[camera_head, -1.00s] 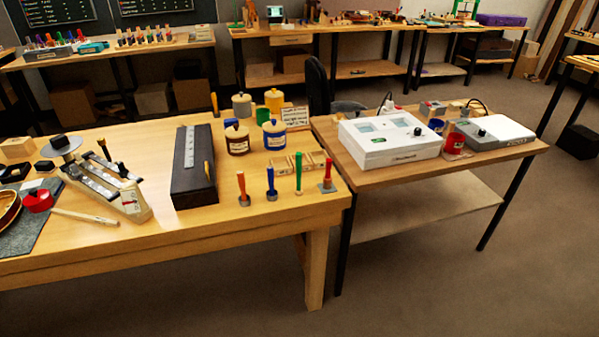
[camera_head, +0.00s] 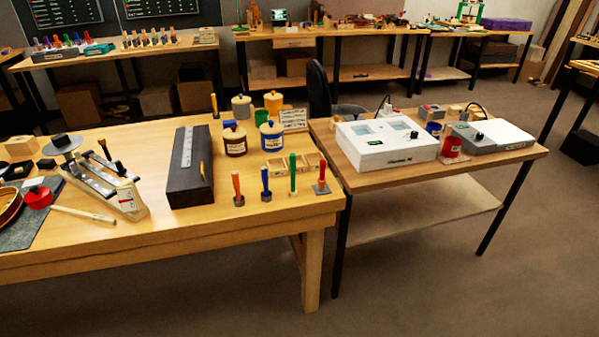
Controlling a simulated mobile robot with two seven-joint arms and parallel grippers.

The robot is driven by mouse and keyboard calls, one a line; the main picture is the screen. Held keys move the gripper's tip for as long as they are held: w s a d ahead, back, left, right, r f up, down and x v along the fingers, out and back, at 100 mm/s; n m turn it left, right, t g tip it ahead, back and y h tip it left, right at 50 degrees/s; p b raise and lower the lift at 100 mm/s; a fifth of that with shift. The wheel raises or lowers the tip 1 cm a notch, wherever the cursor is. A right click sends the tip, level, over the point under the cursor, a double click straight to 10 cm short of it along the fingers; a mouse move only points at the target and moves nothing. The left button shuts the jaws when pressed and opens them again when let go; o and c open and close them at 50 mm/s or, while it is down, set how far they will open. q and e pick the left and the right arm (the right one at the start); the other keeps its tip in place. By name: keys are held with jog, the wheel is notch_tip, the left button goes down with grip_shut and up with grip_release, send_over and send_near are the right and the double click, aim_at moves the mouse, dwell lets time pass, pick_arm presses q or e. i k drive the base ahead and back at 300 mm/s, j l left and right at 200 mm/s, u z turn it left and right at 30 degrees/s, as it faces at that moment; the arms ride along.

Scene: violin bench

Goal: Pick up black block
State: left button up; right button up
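Several dark things could be the black block. Another small black piece (camera_head: 46,164) lies beside the scale. A long black box (camera_head: 190,180) with a metal ruler (camera_head: 187,147) on top stands at the middle of the bench. Neither of my grippers shows in the head view.
The wooden bench (camera_head: 150,245) also holds lidded pots (camera_head: 235,140) and coloured-handled tools (camera_head: 265,184). A side table (camera_head: 385,178) with white devices stands at right.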

aim_at(60, 140)
jog(key=u, duration=2.4)
jog(key=i+l+u, duration=0.15)
jog(key=u, duration=0.15)
jog(key=i+l+u, duration=0.1)
jog(key=l+u, duration=0.15)
jog(key=l, duration=0.2)
